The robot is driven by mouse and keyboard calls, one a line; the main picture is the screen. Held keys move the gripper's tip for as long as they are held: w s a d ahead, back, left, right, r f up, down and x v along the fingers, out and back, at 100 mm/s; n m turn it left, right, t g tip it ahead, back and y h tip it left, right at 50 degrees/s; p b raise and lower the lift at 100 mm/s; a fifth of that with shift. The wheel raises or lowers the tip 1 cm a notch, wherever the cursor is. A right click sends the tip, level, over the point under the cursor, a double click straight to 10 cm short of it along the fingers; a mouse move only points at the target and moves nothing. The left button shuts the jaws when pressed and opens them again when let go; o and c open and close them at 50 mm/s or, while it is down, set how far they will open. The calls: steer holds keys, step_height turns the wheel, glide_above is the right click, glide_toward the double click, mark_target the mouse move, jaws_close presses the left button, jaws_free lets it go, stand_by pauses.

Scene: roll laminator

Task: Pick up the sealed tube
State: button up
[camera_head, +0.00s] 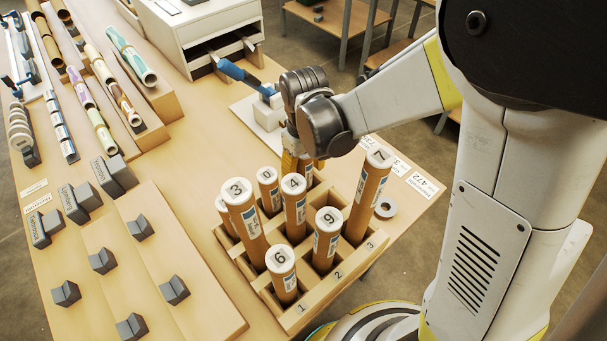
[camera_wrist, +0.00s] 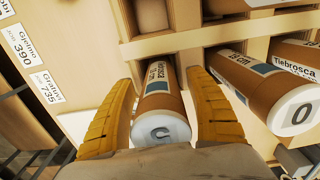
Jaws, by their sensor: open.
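Several brown cardboard tubes with white numbered caps stand in a wooden rack (camera_head: 293,318); I cannot tell which one the task means by the sealed tube. My gripper (camera_head: 303,165) is at the back of the rack, pointing down behind the tube capped 4 (camera_head: 294,205). In the wrist view, its two yellow fingers (camera_wrist: 160,84) are open, one on each side of a brown tube (camera_wrist: 160,104) with a white cap and a blue-and-white label. Contact is not clear, and its cap mark is hard to read. In the head view this tube is mostly hidden by my gripper.
The tube capped 0 (camera_wrist: 285,100) is close on the right in the wrist view. Tubes capped 3 (camera_head: 240,205), 9 (camera_head: 327,235), 6 (camera_head: 281,270) and 7 (camera_head: 368,190) crowd the rack.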

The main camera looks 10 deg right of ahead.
steer(key=shift+f, duration=0.4)
steer(key=c, duration=1.4)
steer(key=shift+r, duration=0.1)
step_height(320, 180, up, 11)
steer(key=p, duration=0.4)
steer(key=shift+r, duration=0.1)
